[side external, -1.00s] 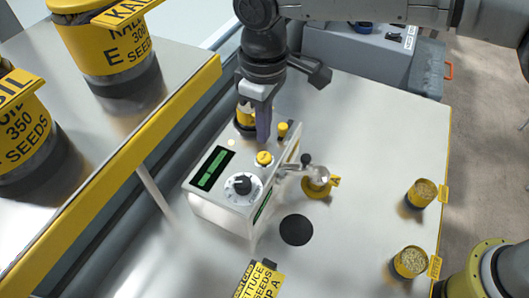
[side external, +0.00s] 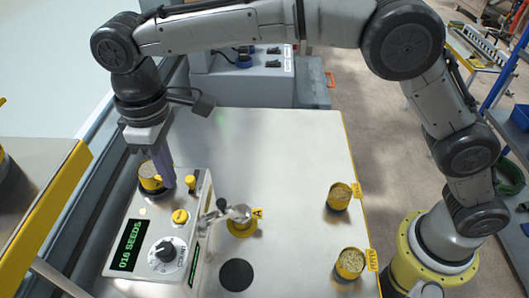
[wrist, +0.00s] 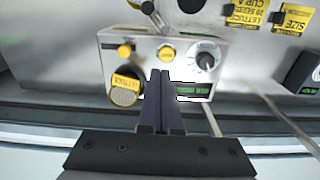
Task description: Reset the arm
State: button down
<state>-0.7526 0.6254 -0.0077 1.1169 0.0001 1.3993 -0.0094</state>
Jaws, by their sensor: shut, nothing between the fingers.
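My gripper (side external: 171,186) points down over the back part of the white seeder box, its purple fingers pressed together with nothing between them. In the wrist view the closed fingertips (wrist: 160,73) appear just below a yellow button (wrist: 167,53); I cannot tell the gap to the box. The seeder box (side external: 204,190) has a round knob (side external: 165,251), a yellow button (side external: 180,216) and a lit display (side external: 129,245) reading "016 SEEDS". A yellow-labelled seed container (side external: 150,176) sits at its back left, partly behind the fingers.
A small cup (side external: 241,222) with a yellow tag stands right of the seeder, under its spout. A black disc (side external: 236,275) lies in front. Two seed cups (side external: 339,196) (side external: 350,263) stand near the table's right edge. The middle right of the table (side external: 290,160) is clear.

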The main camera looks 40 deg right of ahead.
jog(key=d+r+m+t+y, duration=0.1)
jog(key=d+r+m, duration=0.1)
jog(key=d+r, duration=0.6)
jog(key=d+r+m+t, duration=0.2)
jog(key=d+r, duration=0.4)
jog(key=d, duration=0.4)
jog(key=s+d+r+m+t, duration=0.1)
jog(key=s+d+m, duration=0.1)
jog(key=s+d, duration=0.9)
jog(key=s+d+f+m, duration=0.1)
jog(key=s+d+f, duration=0.2)
jog(key=s+f, duration=0.2)
jog(key=s+d+f+m+t+h, duration=0.1)
jog(key=s+d+f, duration=0.3)
jog(key=s+f, duration=0.2)
jog(key=shift+s+d+f+m+t, duration=0.2)
jog(key=shift+f+m+t, duration=0.15)
jog(key=shift+f, duration=0.3)
